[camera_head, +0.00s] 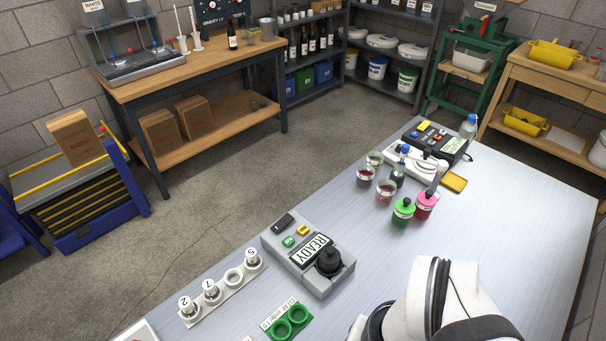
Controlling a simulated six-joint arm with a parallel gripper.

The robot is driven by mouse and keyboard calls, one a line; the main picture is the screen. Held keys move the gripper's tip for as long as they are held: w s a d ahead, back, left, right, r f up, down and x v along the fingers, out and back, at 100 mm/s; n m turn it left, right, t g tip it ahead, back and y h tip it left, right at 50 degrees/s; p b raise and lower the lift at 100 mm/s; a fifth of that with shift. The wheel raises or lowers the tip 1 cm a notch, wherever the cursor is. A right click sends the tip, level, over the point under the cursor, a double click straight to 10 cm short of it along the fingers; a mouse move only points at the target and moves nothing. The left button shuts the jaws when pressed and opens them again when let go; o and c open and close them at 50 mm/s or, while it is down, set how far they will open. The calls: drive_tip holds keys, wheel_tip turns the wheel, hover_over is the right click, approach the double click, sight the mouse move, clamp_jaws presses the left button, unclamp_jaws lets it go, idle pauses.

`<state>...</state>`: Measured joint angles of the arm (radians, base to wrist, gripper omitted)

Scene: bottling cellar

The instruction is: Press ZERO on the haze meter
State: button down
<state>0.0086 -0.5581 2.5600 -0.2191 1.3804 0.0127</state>
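A grey bench instrument (334,283), which appears to be the haze meter, stands on the near part of the steel-topped bench. Its display (314,250) reads READY. A round black cap (329,261) sits at its right end. On its top are a yellow button (303,229) and a green button (289,241); their labels are too small to read. A black block (283,221) is at its far left corner. My white arm (450,300) is at the bottom right, to the right of the instrument. My gripper is outside the picture.
A white rack (222,298) with numbered vials is left of the instrument. A green two-ring holder (289,322) is in front. Green (403,212) and pink (425,206) bottles, cups and a dark instrument (446,145) stand farther back. The bench right of the bottles is clear.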

idle(0.9)
drive_tip(key=w+a+r+m+t+y, duration=0.1)
drive_tip(key=w+a+r+m+y, duration=0.15)
drive_tip(key=w+a, duration=0.45)
drive_tip(key=m+t, duration=0.7)
drive_tip(key=m, duration=0.7)
hover_over(303, 230)
wheel_tip(303, 230, down, 8)
drive_tip(key=f, duration=0.1)
drive_tip(key=shift+s+d+r, duration=0.25)
drive_tip(key=shift+d, duration=0.15)
drive_tip(key=shift+n, duration=0.25)
drive_tip(key=shift+f, duration=4.4)
